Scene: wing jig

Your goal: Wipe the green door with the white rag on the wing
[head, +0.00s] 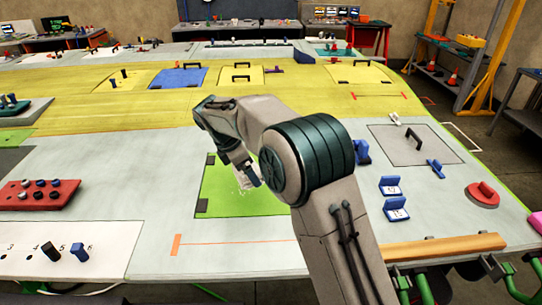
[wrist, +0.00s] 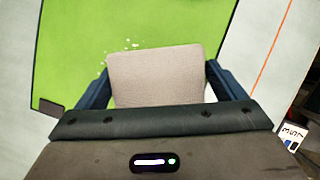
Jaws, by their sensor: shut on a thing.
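The green door (head: 240,198) is a flat green panel set in the pale wing surface, partly hidden behind my arm in the head view. It also fills the upper middle of the wrist view (wrist: 75,60), with a few small white specks by the rag. The rag (wrist: 155,75) looks whitish-beige and sits between my two fingers. My gripper (wrist: 157,85) is shut on it, over the door. In the head view my gripper (head: 247,178) is at the middle of the door, mostly hiding the rag. I cannot tell whether the rag touches the door.
A red block with several knobs (head: 38,194) stands at the left. Blue brackets (head: 391,186), a grey panel with a handle (head: 414,145) and a red disc (head: 482,195) are at the right. A wooden bar (head: 445,246) lies along the front right edge. An orange line (head: 235,241) runs before the door.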

